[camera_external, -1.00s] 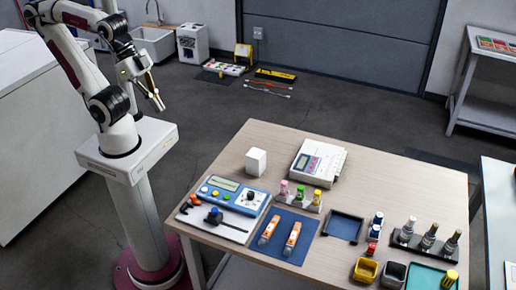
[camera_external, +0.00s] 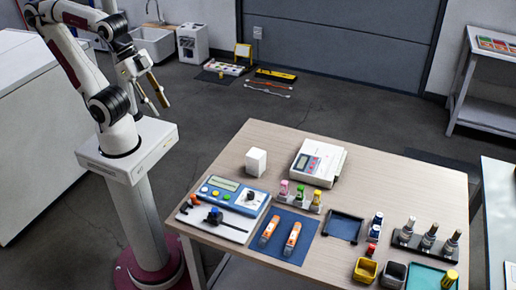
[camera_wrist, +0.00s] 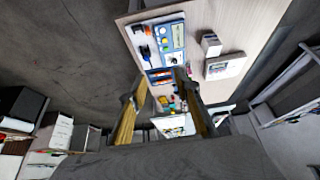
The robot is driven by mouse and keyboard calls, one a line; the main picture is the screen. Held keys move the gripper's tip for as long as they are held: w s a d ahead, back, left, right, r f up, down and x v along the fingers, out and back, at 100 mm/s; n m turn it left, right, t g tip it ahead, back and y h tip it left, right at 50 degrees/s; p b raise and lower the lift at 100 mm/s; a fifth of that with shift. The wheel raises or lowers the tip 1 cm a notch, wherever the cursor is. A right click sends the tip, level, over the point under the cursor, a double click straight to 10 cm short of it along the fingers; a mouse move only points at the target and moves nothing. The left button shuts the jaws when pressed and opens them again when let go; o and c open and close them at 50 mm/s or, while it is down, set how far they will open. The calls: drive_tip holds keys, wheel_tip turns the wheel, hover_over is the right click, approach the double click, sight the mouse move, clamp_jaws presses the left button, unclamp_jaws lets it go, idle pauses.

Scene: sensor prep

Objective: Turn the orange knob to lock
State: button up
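The orange knob (camera_external: 193,200) sits at the left end of a white panel (camera_external: 230,232) on the table's near left corner. A blue knob (camera_external: 213,216) is on the same panel, to its right. In the wrist view the orange knob (camera_wrist: 148,29) is small, near the top. My gripper (camera_external: 158,103) is up in the air, left of the table and well away from the knob. Its two fingers are spread and empty. In the wrist view my gripper (camera_wrist: 160,100) also shows a wide gap between the fingers.
A blue control box (camera_external: 233,195) with a display and buttons stands just behind the white panel. A blue mat (camera_external: 286,248) with two orange-and-white tools lies to the right. A white cube (camera_external: 256,161) and a printer-like device (camera_external: 317,163) stand at the back. Bare tabletop (camera_external: 388,185) lies right.

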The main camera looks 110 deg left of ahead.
drive_tip(key=f, duration=0.2)
drive_tip(key=n+g, duration=0.6)
drive_tip(key=n, duration=0.2)
hover_over(193, 196)
drive_tip(key=f, duration=2)
drive_tip(key=shift+s+f, duration=0.25)
drive_tip(key=shift+w+n, duration=0.2)
drive_tip(key=shift+n, duration=0.3)
drive_tip(key=shift+f, duration=0.15)
drive_tip(key=shift+f, duration=3.75)
